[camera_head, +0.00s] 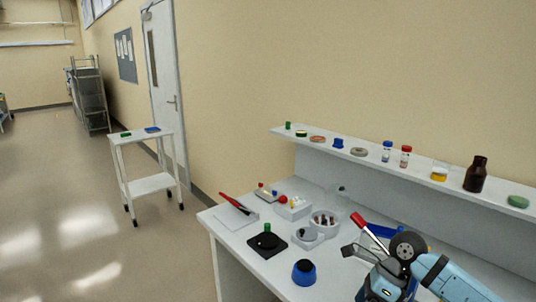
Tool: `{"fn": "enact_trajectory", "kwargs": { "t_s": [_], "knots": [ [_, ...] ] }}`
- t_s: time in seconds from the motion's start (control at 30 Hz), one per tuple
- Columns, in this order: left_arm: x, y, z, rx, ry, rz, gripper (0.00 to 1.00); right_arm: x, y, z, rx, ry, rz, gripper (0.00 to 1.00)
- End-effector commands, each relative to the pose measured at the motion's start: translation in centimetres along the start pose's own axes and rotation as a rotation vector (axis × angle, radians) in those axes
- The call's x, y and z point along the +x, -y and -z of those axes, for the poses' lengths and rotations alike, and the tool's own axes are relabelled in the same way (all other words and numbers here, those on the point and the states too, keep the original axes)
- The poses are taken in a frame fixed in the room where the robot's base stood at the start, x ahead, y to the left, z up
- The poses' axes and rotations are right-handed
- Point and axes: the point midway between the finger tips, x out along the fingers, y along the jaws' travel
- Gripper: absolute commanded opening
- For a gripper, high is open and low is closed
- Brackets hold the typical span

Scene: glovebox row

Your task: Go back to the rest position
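My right gripper (356,247) is at the lower right, over the white bench (238,244). Its light blue arm comes in from the right edge. A grey finger points left; the other finger cannot be made out clearly, so I cannot tell how far it is open. A red and white stick-like object (359,220) shows just behind the gripper; I cannot tell whether it is touched or held. My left gripper is not in view.
On the bench are a blue cup-like object (304,272), a dark square plate (281,249) with a green-topped item, a round white dish (324,231) and a red pen (232,201). A shelf (317,149) with bottles runs behind. A white cart (151,184) stands left; open floor surrounds it.

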Motion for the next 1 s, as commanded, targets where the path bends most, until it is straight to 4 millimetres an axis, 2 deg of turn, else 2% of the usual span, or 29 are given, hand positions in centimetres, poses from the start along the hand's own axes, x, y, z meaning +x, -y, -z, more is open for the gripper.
{"fn": "enact_trajectory", "kwargs": {
  "t_s": [0.03, 0.1, 0.2, 0.3, 0.43, 0.57, 0.67, 0.8, 0.83, 0.9, 1.0],
  "knots": [
    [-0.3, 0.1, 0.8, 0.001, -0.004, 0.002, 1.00, 1.9, -2.3, -1.3, 0.023, 0.112, -0.093, 0.84],
    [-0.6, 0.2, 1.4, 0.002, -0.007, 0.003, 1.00, 3.7, -5.3, -3.4, 0.085, 0.292, -0.227, 0.84],
    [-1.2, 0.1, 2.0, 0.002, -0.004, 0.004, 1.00, 4.9, -9.2, -6.1, 0.236, 0.567, -0.431, 0.84],
    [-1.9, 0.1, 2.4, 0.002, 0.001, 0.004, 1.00, 4.6, -11.7, -7.9, 0.452, 0.831, -0.627, 0.84],
    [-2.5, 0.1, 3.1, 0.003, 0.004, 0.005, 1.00, 3.5, -12.3, -8.1, 0.823, 1.135, -0.858, 0.84],
    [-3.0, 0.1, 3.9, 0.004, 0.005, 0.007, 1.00, 3.7, -11.0, -5.3, 1.280, 1.380, -1.047, 0.84],
    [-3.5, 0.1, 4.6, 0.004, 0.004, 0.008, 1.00, 5.4, -9.9, -1.3, 1.684, 1.517, -1.156, 0.84],
    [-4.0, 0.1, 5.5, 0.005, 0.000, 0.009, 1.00, 9.9, -10.3, 5.8, 2.281, 1.603, -1.242, 0.84],
    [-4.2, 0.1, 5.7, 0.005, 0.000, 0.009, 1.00, 10.9, -10.7, 7.3, -2.394, -1.601, 1.247, 0.84],
    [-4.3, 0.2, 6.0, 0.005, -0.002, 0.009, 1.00, 13.1, -12.0, 10.2, -2.344, -1.410, 1.116, 0.84],
    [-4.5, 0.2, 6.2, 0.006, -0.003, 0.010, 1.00, 15.4, -13.7, 13.0, -2.287, -1.228, 0.990, 0.84]
  ]
}}
